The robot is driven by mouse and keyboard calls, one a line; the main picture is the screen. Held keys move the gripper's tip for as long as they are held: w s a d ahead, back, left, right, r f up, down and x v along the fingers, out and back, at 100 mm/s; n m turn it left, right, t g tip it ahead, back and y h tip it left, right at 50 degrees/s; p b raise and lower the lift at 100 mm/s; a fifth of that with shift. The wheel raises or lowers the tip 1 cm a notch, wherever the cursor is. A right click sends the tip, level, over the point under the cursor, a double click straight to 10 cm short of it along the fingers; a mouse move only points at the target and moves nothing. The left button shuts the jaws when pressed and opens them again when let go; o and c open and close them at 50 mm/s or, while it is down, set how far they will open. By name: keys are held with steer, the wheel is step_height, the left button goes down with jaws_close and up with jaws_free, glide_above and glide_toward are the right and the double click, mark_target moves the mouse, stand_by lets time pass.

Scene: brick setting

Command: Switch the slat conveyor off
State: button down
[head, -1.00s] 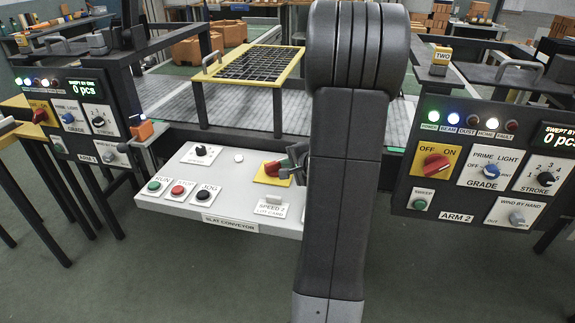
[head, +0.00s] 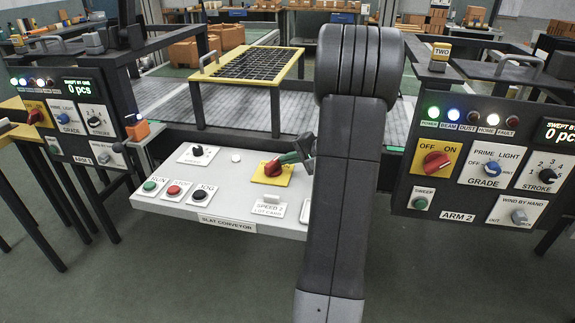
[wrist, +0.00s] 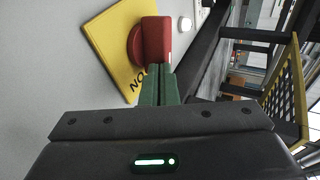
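The slat conveyor's panel (head: 238,210) is a pale sloped box with a red rotary switch (head: 272,168) on a yellow plate (head: 259,178). In the wrist view the red knob (wrist: 155,40) stands on the yellow plate (wrist: 108,45); the word ON shows beside my fingers, and no OFF label can be read. My gripper (head: 288,158) is at the knob's right side in the head view. In the wrist view its green fingers (wrist: 157,72) are together, with tips at the knob's near side. I cannot tell whether they touch it. Nothing shows between them.
The same panel has RUN (head: 150,186), a red button (head: 174,189) and JOG (head: 199,193), plus a SPEED 2 card (head: 270,205). A yellow-framed grid (head: 250,65) stands over the conveyor behind. The ARM 2 panel (head: 480,165), with its own red OFF/ON switch (head: 437,161), is at right.

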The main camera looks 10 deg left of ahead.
steer(key=shift+w+f+n+g, duration=0.15)
steer(key=shift+w+n+g, duration=0.2)
steer(key=shift+n+g, duration=0.5)
steer(key=shift+w+a+b, duration=0.45)
steer(key=shift+w+b, duration=0.1)
steer(key=shift+w, duration=0.1)
steer(key=shift+w+a+r+n+g+p, duration=0.15)
steer(key=shift+w+n+g+p, duration=0.1)
steer(key=shift+n+g, duration=0.3)
steer(key=shift+w+a+r+n+g+p, duration=0.15)
steer(key=shift+n+g+p, duration=0.1)
steer(key=shift+n+g, duration=0.2)
steer(key=shift+w+f+n+g+p, duration=0.15)
steer(key=shift+n+g+p, duration=0.15)
steer(key=shift+n+g, duration=0.4)
steer(key=shift+a+n+g+p, duration=0.3)
steer(key=shift+n+g, duration=0.25)
steer(key=shift+g, duration=0.2)
steer(key=shift+w+a, duration=0.15)
steer(key=shift+a, duration=0.05)
steer(key=shift+w+a, duration=0.1)
steer(key=shift+a, duration=0.1)
